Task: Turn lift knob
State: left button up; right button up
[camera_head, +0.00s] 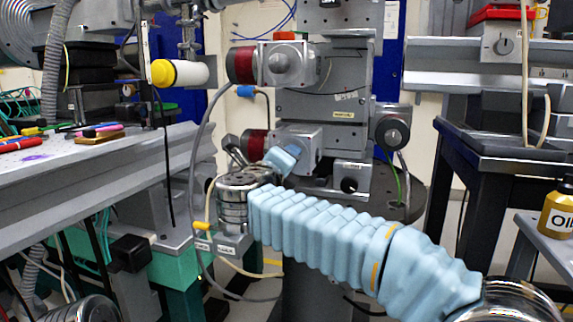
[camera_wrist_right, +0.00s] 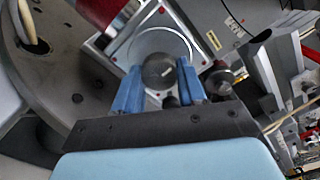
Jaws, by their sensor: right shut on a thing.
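In the right wrist view, the lift knob (camera_wrist_right: 158,72), round and dark grey with a small light mark, sits on a square plate with a pale ring. My right gripper (camera_wrist_right: 160,85) has its blue fingers on either side of the knob, shut on it. In the head view, my right arm in its pale blue ribbed sleeve reaches to the lower box of the grey stage stack. My right gripper (camera_head: 281,160) is against that box's front there, and the knob is hidden behind it. My left gripper is not in view.
An upper box with a similar round knob (camera_head: 282,61) and red motor end (camera_head: 241,65) sits above. A dark round knob (camera_head: 393,133) is to the right. A cluttered bench (camera_head: 90,170) stands at left, a dark table (camera_head: 480,150) and yellow oil bottle (camera_head: 558,212) at right.

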jog(key=shift+f, duration=0.15)
dwell(0.3)
jog(key=o, duration=1)
jog(key=shift+o, duration=0.2)
jog(key=v, duration=1.4)
